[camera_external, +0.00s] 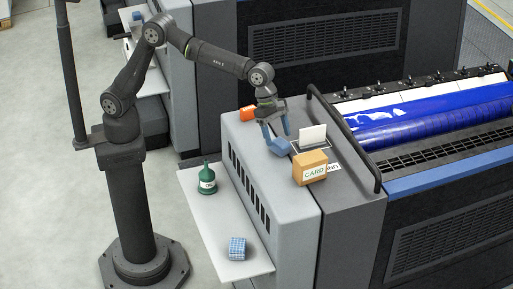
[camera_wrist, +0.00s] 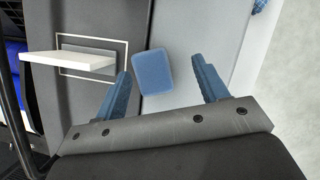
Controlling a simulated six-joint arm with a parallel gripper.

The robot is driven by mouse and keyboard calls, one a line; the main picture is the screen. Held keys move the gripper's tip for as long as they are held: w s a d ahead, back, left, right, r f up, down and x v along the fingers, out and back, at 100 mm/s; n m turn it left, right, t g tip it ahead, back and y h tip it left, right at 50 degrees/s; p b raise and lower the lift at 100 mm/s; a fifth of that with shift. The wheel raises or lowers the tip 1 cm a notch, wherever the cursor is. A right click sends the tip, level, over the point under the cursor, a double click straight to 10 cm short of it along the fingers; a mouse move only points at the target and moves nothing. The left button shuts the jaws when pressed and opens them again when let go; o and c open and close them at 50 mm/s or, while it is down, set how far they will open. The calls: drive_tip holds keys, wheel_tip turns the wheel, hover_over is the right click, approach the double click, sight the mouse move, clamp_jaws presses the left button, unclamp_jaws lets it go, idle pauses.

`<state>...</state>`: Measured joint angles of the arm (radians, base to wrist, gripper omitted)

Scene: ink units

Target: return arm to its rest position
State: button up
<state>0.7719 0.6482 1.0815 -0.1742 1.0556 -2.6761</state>
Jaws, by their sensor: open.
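My gripper (camera_external: 279,136) is at the end of my arm, over the top of the grey machine unit (camera_external: 236,132). In the wrist view my gripper (camera_wrist: 161,68) has its two blue fingers spread wide apart with nothing held between them. A blue block (camera_external: 279,147) lies on the unit's top by the fingertips. In the wrist view the blue block (camera_wrist: 153,72) appears between the fingers, apart from both. My arm is bent and reaches out from its dark pedestal at the left.
A CARD box (camera_external: 310,168) and an upright white card (camera_external: 313,136) stand right of my gripper, near a dark handrail (camera_external: 345,140). An orange item (camera_external: 247,113) lies left. A white shelf (camera_external: 212,222) bears a green bottle (camera_external: 207,181) and a blue checked item (camera_external: 237,248).

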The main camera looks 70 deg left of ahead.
drive_tip(key=s+d+r, duration=0.3)
drive_tip(key=s+r, duration=0.3)
drive_tip(key=s, duration=0.4)
drive_tip(key=s+d+f+m+g, duration=0.2)
drive_tip(key=s+f+m, duration=0.2)
drive_tip(key=s+f, duration=1.9)
drive_tip(key=w+f, duration=0.2)
drive_tip(key=w, duration=0.1)
drive_tip(key=w+f, duration=0.2)
drive_tip(key=w, duration=0.2)
drive_tip(key=w+f, duration=0.2)
drive_tip(key=w, duration=0.1)
drive_tip(key=shift+w+d, duration=0.2)
drive_tip(key=shift+w, duration=0.05)
drive_tip(key=shift+w+f, duration=0.2)
drive_tip(key=shift+w, duration=0.2)
